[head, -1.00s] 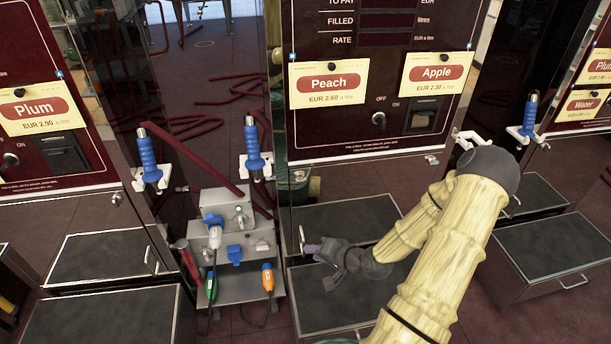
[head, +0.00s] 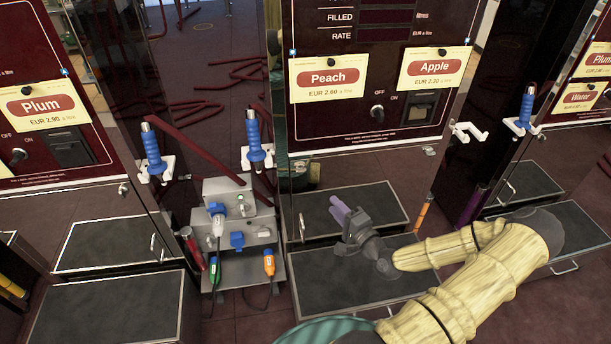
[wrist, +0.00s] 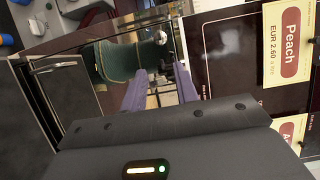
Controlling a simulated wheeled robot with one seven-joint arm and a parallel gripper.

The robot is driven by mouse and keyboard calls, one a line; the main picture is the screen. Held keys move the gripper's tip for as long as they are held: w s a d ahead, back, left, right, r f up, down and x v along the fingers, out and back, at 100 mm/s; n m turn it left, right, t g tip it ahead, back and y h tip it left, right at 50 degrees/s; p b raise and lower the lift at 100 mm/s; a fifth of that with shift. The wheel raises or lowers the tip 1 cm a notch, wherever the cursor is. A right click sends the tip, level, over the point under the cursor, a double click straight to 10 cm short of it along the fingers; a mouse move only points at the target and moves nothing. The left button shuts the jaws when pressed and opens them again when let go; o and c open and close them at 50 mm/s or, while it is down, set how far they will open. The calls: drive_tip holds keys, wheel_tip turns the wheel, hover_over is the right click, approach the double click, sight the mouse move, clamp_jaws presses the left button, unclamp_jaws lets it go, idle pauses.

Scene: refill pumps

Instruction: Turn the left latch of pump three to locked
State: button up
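The pump with the Peach and Apple labels (head: 370,125) stands in the middle of the head view; no pump number is legible. A small silver latch (head: 299,176) sits at its lower left, below the dark panel. It shows as a round metal piece in the wrist view (wrist: 160,37), above and between my fingertips; its setting is too small to read. A similar latch (head: 428,150) is at the pump's lower right. My gripper (head: 338,207) is below and right of the left latch, apart from it. Its two purple fingers (wrist: 160,84) are spread and empty.
A door handle (head: 302,226) is below the left latch. A grey stand with plugs (head: 237,270) and a blue nozzle (head: 256,145) are close on the left. Dark-topped steps (head: 310,285) lie beneath my arm. A white empty holder (head: 468,132) is at the right.

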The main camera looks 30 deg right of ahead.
drive_tip(key=w, duration=0.5)
drive_tip(key=w+a, duration=0.1)
drive_tip(key=w, duration=0.4)
drive_tip(key=w+a, duration=0.1)
drive_tip(key=w, duration=0.5)
clamp_jaws()
